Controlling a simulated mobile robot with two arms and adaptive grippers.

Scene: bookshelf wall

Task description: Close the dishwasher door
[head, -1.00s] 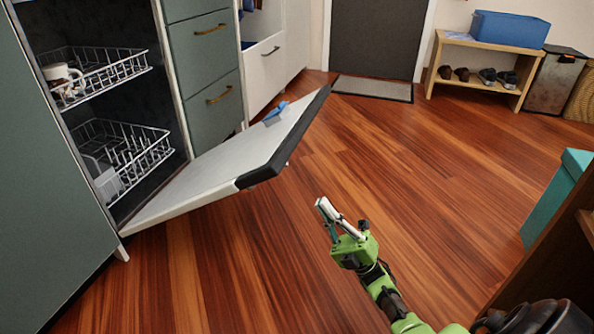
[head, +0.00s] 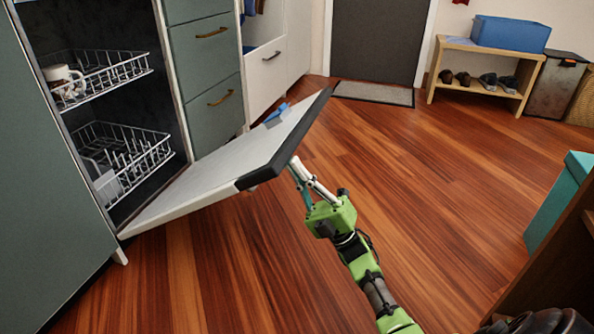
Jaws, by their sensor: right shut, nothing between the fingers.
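The dishwasher door (head: 215,170) hangs partly open, tilted up from its bottom hinge, with a white inner face and a dark outer edge. A small blue thing lies on its inner face near the far edge. The dishwasher interior holds an upper rack (head: 105,75) with a mug (head: 63,82) and a lower rack (head: 125,155). My right gripper (head: 296,170) is shut and empty, with its fingertips at or just beside the door's dark outer edge; I cannot tell whether they touch. My left gripper is not in view.
Green drawers (head: 212,90) stand beside the dishwasher, and a white drawer (head: 265,65) is open behind them. A wooden shoe bench (head: 445,65) with a blue box (head: 510,33) is at the back right. A teal box (head: 560,205) is at the right. The wooden floor between is clear.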

